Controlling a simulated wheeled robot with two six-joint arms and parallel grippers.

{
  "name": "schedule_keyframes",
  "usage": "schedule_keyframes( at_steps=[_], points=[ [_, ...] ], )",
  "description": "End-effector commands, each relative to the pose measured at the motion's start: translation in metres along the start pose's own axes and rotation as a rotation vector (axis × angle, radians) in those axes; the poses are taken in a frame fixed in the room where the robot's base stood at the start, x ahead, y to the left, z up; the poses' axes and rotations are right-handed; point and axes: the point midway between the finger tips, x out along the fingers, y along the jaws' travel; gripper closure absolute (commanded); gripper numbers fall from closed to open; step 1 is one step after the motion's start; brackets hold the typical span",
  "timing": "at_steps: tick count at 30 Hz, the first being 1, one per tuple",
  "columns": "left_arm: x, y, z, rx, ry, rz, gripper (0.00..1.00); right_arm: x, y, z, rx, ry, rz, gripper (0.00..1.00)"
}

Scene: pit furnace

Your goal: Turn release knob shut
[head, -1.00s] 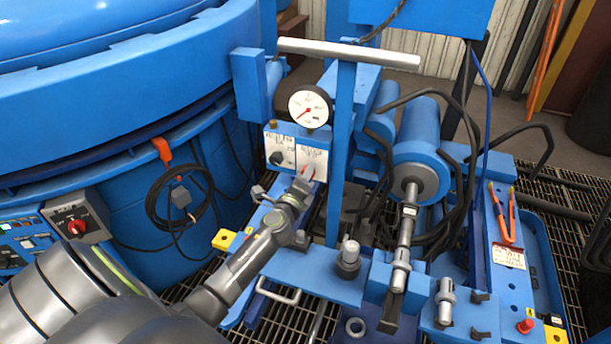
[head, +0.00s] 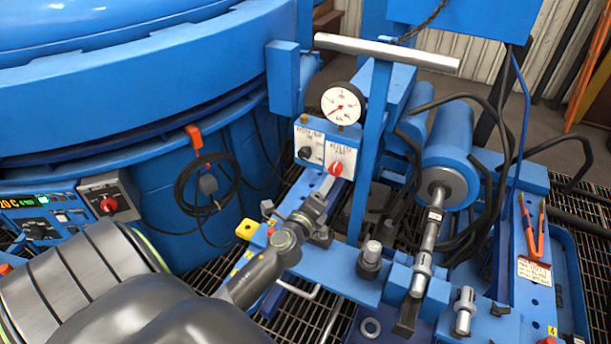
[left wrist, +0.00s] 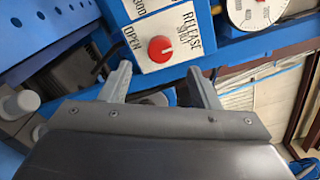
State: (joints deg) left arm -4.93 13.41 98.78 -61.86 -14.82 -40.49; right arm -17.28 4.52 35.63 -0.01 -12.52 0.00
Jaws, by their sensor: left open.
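The round red release knob (head: 336,169) sits on a white panel (head: 340,153) labelled RELEASE. It also shows in the left wrist view (left wrist: 160,49), between the words OPEN and SHUT. A small pale mark on the knob appears to lie on the side toward SHUT. My left gripper (head: 322,192) is just below and in front of the panel. In the left wrist view its two fingers (left wrist: 160,82) are apart and empty, with the knob beyond them and no visible contact. My right gripper is not in view.
A black knob (head: 305,153) sits on the neighbouring panel, with a dial gauge (head: 343,103) above. A blue post with a grey crossbar (head: 386,51) stands close to the right. The large blue furnace vessel (head: 150,90) fills the left. A cylinder (head: 450,165) and hoses lie right.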

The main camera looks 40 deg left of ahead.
Motion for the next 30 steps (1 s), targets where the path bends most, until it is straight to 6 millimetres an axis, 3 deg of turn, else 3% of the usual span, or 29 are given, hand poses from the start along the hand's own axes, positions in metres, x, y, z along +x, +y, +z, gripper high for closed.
schedule_keyframes(
  at_steps=[6,12,19,30],
  points=[
    [-0.049,0.002,-0.001,0.000,0.000,0.003,0.44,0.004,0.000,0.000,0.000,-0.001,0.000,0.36],
    [-0.081,0.002,-0.001,0.000,0.000,0.002,0.44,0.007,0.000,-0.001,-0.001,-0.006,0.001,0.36],
    [-0.096,0.000,0.000,0.001,-0.001,0.000,0.44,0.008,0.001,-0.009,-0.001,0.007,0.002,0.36],
    [-0.097,0.000,0.000,0.001,0.000,0.000,0.44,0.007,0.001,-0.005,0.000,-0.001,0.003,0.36]
  ],
)
